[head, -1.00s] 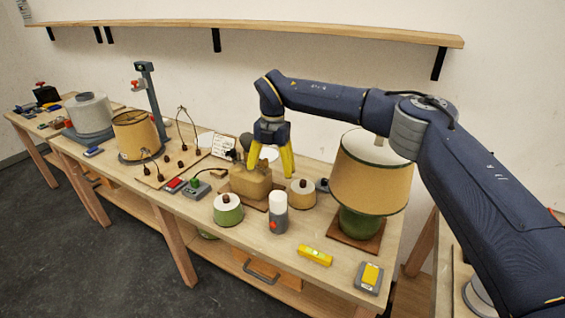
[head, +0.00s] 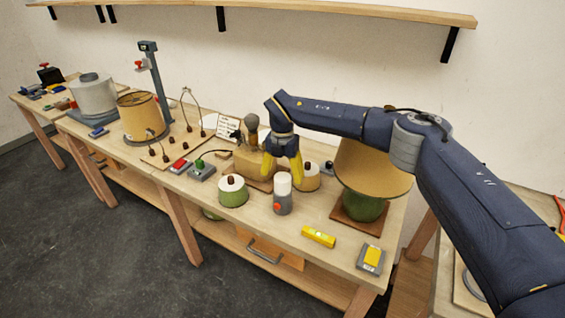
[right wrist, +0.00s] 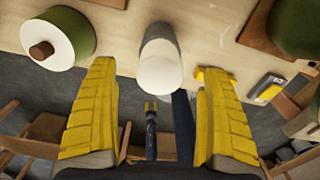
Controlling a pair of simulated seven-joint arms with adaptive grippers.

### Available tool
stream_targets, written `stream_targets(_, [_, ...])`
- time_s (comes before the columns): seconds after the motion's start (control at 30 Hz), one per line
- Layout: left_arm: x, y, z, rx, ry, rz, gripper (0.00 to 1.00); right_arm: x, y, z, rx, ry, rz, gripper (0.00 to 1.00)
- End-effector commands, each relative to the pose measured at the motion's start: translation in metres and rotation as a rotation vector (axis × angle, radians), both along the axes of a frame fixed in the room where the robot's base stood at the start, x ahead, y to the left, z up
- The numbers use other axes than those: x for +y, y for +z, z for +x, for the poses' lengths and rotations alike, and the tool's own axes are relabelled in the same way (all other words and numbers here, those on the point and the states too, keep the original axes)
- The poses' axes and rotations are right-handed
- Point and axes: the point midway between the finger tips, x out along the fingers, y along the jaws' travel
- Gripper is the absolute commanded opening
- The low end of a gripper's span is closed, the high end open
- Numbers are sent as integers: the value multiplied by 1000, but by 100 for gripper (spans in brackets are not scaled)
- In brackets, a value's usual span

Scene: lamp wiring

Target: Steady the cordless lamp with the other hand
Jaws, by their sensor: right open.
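A lamp with a green base (head: 362,206) and a tan shade (head: 368,172) stands on a brown board to the right, with no cord visible. I cannot tell which is the cordless lamp. In the right wrist view, a grey cylinder with a white top (right wrist: 160,72) appears between the spread yellow fingers (right wrist: 155,70), apparently not gripped. It also shows in the head view (head: 283,203).
A green round pot with a brown knob (head: 232,194) and a cream-topped one (head: 307,177) flank the cylinder. A yellow level (head: 318,237) and a grey-yellow box (head: 371,258) lie near the front edge. A wall shelf (head: 300,12) runs above.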

Motion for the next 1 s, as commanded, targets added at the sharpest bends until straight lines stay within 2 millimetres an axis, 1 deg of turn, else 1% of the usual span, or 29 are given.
stream_targets(0.03, [0, 0, 0, 0, 0, 0, 44, 0, -9, -1, 3, 0, 0, 82])
stream_targets(0.2, [0, 0, 0, 0, 0, 0, 44, 1, -31, -1, 2, 1, 1, 82])
stream_targets(0.4, [0, 0, 0, 0, 0, 0, 44, 1, -48, 0, 2, 1, 1, 82])
stream_targets(0.6, [0, 0, 0, 0, 0, 0, 44, 0, -56, 0, 1, 1, 1, 82])
stream_targets(0.93, [0, 0, 0, 0, 0, 0, 44, 0, -57, 0, 1, 1, 1, 82])
stream_targets(0.97, [0, 0, 0, 0, 0, 0, 44, 0, -57, 0, 1, 1, 1, 80])
stream_targets(1.0, [0, 0, 0, 0, 0, 0, 44, 0, -57, 0, 1, 1, 1, 75])
